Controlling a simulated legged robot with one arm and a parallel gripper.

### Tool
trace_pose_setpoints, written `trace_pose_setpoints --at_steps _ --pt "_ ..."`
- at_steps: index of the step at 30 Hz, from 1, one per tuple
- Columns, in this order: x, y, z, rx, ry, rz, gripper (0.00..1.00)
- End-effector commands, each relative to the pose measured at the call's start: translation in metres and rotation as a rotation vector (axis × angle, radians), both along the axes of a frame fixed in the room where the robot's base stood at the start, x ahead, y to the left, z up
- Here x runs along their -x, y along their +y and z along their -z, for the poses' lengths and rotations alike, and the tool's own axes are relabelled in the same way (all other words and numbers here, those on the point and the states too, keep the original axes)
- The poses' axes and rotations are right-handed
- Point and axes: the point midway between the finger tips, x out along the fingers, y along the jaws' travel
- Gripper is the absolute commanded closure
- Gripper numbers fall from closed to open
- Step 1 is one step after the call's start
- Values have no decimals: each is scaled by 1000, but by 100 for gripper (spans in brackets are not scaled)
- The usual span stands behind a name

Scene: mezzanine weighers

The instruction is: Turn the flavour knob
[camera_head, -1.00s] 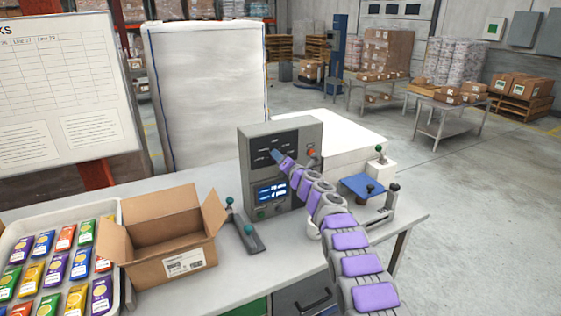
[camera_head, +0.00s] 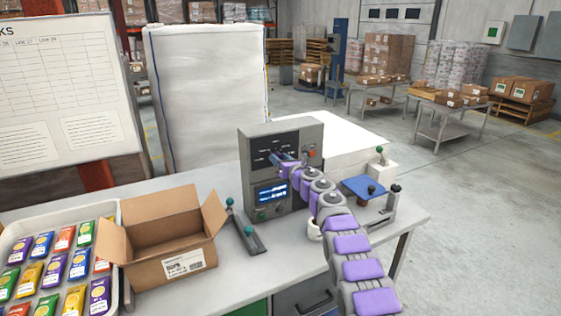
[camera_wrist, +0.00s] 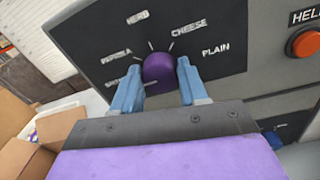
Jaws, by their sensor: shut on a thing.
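The flavour knob (camera_wrist: 158,72) is purple and sits on the dark panel of a grey control box (camera_head: 253,146) on the bench. Printed labels fan around it: HERB, CHEESE, PLAIN, PAPRIKA and one partly hidden on the lower left. My gripper (camera_wrist: 158,87) has its two blue fingers on either side of the knob, shut on it. In the head view, my gripper (camera_head: 277,158) reaches the panel and covers the knob. I cannot tell exactly which label the knob points at.
A red button (camera_wrist: 306,42) labelled HELD or similar is right of the knob. A lit display (camera_head: 272,192) is below. An open carton (camera_head: 175,256), a green-knobbed lever (camera_head: 246,231) and a tray of sachets (camera_head: 122,283) stand left. A blue-topped scale (camera_head: 362,188) is right.

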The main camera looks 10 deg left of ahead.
Motion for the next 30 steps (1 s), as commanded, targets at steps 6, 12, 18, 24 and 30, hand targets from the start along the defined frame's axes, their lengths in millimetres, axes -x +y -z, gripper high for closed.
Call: trace_pose_setpoints --at_steps 6,12,18,24,30 --pt "0 1 7 15 0 -3 87" --pt "0 1 6 16 -1 -3 87" --pt "0 1 5 14 -2 -2 45" --pt "1 0 1 13 -7 0 31" --pt "1 -1 0 12 -8 0 31"
